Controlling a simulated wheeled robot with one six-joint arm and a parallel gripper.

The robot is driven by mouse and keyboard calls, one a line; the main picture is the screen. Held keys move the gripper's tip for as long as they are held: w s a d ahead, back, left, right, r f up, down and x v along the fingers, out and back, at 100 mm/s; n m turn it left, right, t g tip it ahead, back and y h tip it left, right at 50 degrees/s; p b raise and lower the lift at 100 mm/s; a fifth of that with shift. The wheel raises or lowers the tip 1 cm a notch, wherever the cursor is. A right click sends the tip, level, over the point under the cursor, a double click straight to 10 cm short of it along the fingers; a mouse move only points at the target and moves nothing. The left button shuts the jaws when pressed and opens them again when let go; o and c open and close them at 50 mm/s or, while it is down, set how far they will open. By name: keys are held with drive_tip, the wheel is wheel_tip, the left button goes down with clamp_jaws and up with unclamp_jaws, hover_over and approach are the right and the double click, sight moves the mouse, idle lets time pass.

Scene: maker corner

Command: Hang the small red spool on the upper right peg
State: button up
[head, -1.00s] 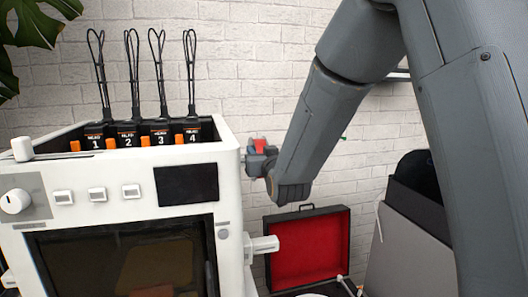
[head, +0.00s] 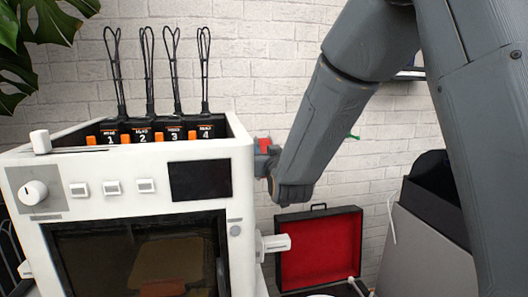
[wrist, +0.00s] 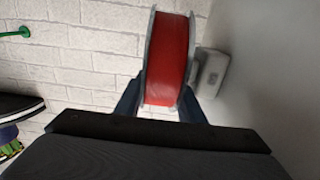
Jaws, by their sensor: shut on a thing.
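The small red spool (head: 264,145) is in my gripper (head: 266,163), close against the upper right side of the white printer (head: 246,185). In the wrist view the red spool (wrist: 167,60) stands upright between my two fingers (wrist: 160,108), its grey flanges facing left and right. A pale rounded block (wrist: 212,72), perhaps the end of the upper right peg, shows just right of the spool. I cannot tell whether the spool is around it or beside it. In the head view the upper peg is hidden; a white lower peg (head: 275,243) sticks out below my gripper.
An open black case with red lining (head: 322,245) stands below and right. A grey bin (head: 425,235) is further right. A green rod end (wrist: 15,32) shows at the wall. Several numbered black cartridges (head: 157,133) stand in the printer top.

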drive_tip(key=shift+f, duration=0.15)
drive_tip(key=o, duration=1.3)
drive_tip(key=shift+d, duration=0.1)
drive_tip(key=shift+o, duration=0.4)
drive_tip(key=shift+f, duration=0.1)
drive_tip(key=shift+s+f, duration=0.1)
